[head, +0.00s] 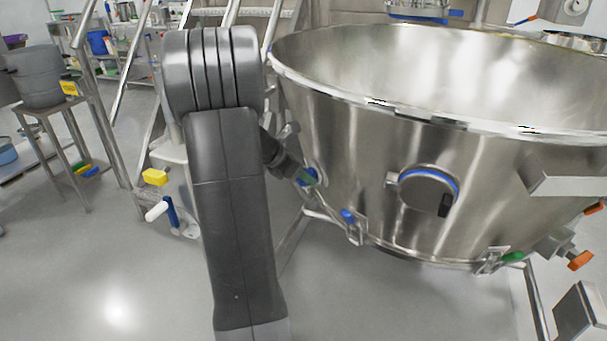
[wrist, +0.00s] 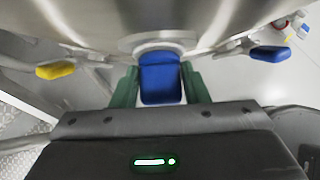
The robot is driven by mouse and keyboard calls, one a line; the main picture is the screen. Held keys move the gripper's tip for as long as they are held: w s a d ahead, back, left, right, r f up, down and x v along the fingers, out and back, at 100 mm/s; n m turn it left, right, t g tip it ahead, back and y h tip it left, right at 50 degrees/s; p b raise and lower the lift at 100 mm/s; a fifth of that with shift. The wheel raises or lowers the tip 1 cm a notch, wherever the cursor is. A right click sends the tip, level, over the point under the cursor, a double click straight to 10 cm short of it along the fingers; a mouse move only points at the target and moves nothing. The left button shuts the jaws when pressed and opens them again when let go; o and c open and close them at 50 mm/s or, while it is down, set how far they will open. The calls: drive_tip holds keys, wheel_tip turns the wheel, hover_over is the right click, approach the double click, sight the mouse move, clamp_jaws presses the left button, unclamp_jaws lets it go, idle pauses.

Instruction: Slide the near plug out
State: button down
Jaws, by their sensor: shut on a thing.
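A blue plug (wrist: 160,80) sits at a round metal port in the wall of a large steel bowl (head: 480,160). In the wrist view, the green fingers of my gripper (wrist: 160,90) stand on either side of it and are shut on it. In the head view, my gripper (head: 305,179) is at the bowl's lower left wall, and a little of the blue plug (head: 313,174) shows beside its fingers. The plug's inner end is hidden in the port.
A blue-handled clamp (head: 348,216) is right of my gripper; it also shows in the wrist view (wrist: 270,53). A round blue-ringed port (head: 429,186) is farther right. A yellow handle (head: 155,177) stands at left, beside stair rails. Floor in front is clear.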

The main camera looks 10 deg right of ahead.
drive_tip(key=shift+s+a+p, duration=0.25)
drive_tip(key=shift+a+p, duration=0.1)
drive_tip(key=shift+a, duration=0.5)
drive_tip(key=shift+s+a+p, duration=0.2)
drive_tip(key=shift+a+p, duration=0.15)
drive_tip(key=shift+a, duration=0.45)
drive_tip(key=c, duration=0.9)
unclamp_jaws()
drive_tip(key=shift+a+r, duration=0.1)
drive_tip(key=p+v, duration=0.5)
drive_tip(key=v, duration=0.8)
drive_tip(key=shift+s+a+r, duration=0.1)
drive_tip(key=shift+a+r, duration=0.1)
drive_tip(key=shift+a, duration=0.05)
drive_tip(key=shift+d+f, duration=0.1)
drive_tip(key=shift+d+r+b+x, duration=0.15)
drive_tip(key=shift+b+x, duration=0.8)
drive_tip(key=shift+x, duration=1.5)
drive_tip(key=shift+d+r+b+x, duration=0.1)
drive_tip(key=shift+b+x, duration=0.85)
drive_tip(key=shift+x, duration=1.5)
drive_tip(key=shift+d+r+b+x, duration=0.15)
drive_tip(key=shift+b+x, duration=0.8)
drive_tip(key=shift+x, duration=1.5)
